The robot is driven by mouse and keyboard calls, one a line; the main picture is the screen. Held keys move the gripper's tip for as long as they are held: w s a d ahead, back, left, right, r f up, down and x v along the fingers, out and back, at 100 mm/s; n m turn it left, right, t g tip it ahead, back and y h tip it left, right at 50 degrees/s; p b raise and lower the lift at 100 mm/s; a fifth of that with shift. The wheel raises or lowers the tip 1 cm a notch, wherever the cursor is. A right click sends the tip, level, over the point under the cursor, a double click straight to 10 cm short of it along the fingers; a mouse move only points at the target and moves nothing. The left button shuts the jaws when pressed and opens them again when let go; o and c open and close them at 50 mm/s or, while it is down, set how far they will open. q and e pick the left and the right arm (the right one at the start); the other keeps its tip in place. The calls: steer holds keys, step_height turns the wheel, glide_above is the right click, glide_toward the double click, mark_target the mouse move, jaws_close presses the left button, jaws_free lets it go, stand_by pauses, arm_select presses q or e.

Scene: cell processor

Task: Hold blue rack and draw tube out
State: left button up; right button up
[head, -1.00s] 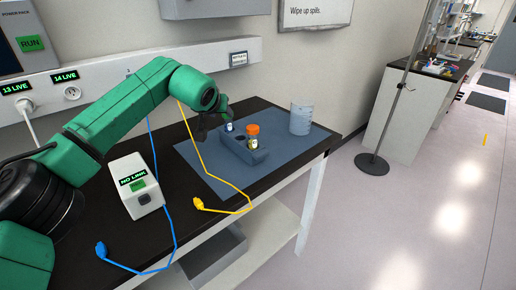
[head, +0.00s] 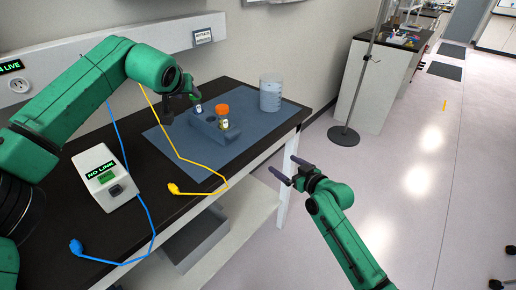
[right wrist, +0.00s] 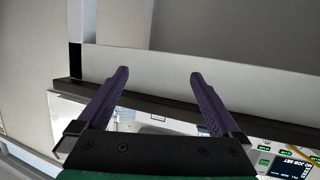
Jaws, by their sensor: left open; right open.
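The blue rack (head: 209,125) stands on a blue mat (head: 165,143) on the black table. A small tube with a pale cap (head: 198,109) sits at its left end. An orange-capped tube (head: 222,110) stands at its right part; I cannot tell how deep it sits. My left gripper (head: 183,103) is open just left of the rack, close to the pale-capped tube; contact is unclear. My right gripper (head: 284,170) is open and empty, out past the table's right edge. Its two fingers also show in the right wrist view (right wrist: 157,75), with nothing between them.
A clear beaker (head: 270,95) stands at the mat's back right. A shelf (head: 235,210) lies below.

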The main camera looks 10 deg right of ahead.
steer(key=shift+n+t+y, duration=0.4)
steer(key=shift+n+y, duration=0.2)
steer(key=shift+y, duration=0.1)
steer(key=r, duration=0.2)
steer(key=a+r, duration=0.1)
steer(key=r, duration=0.1)
steer(key=a+r, duration=0.1)
steer(key=r, duration=0.2)
steer(key=shift+w, duration=0.25)
steer(key=n+y, duration=0.2)
steer(key=y, duration=0.2)
glide_toward(223, 128)
steer(key=x, duration=0.4)
steer(key=f+x, duration=0.1)
steer(key=x, duration=0.3)
steer(key=d+x, duration=0.1)
steer(key=x, duration=0.3)
steer(key=shift+w+f, duration=0.25)
steer(key=shift+w, duration=0.05)
jaws_close()
